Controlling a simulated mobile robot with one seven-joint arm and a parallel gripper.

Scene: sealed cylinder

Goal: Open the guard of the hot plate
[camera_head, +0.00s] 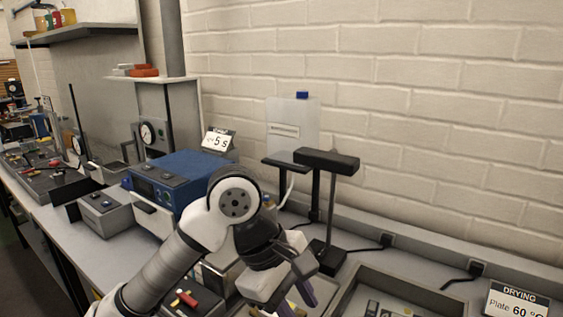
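My gripper (296,294) is at the bottom centre of the head view, pointing down, with its dark purple fingertips partly cut off by the lower edge. I cannot tell whether it is open or shut or touching anything. A sign (516,303) reading "DRYING Plate 60 °C" stands at the bottom right corner. I cannot clearly make out the hot plate or its guard; they may be hidden behind my arm or below the frame. A pale box-like thing (222,277) shows partly behind my arm.
A blue device (182,178) with a "5 s" sign (218,141) stands behind my arm. A black stand (328,212) rises right of my gripper. A shallow grey tray (437,294) with small items lies at the lower right. A brick wall closes the back.

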